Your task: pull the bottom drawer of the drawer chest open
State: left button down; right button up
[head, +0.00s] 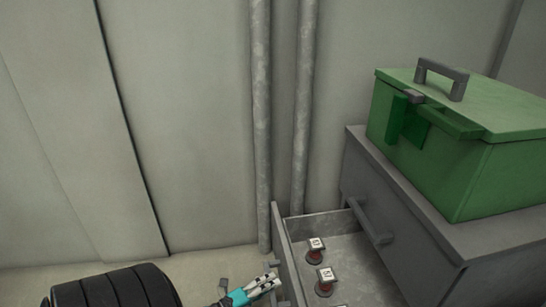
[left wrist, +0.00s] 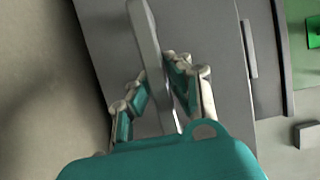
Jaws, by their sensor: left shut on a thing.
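The grey drawer chest (head: 440,258) stands at the right. Its bottom drawer (head: 345,247) is pulled well out, with its inside showing. The upper drawer, with a grey bar handle (head: 370,222), is shut. My left gripper (head: 270,285) is at the outer side of the bottom drawer's front panel (head: 286,250). In the left wrist view my left gripper (left wrist: 160,95) is shut on the long grey bar handle (left wrist: 146,35), with fingers on both sides of it. My right gripper is in neither view.
Small red items with white tops (head: 316,250) stand in the open drawer. A green box (head: 440,150) with a grey handle sits on the chest. Two pipes (head: 262,120) run down the wall behind. A dark ribbed round shape (head: 115,290) is at the lower left.

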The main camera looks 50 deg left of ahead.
pick_arm(q)
jog(key=shift+f, duration=0.15)
jog(key=c, duration=1.2)
grip_release()
jog(key=shift+c, duration=0.2)
jog(key=s+a, duration=0.1)
jog(key=s, duration=1.1)
jog(key=shift+a, duration=0.3)
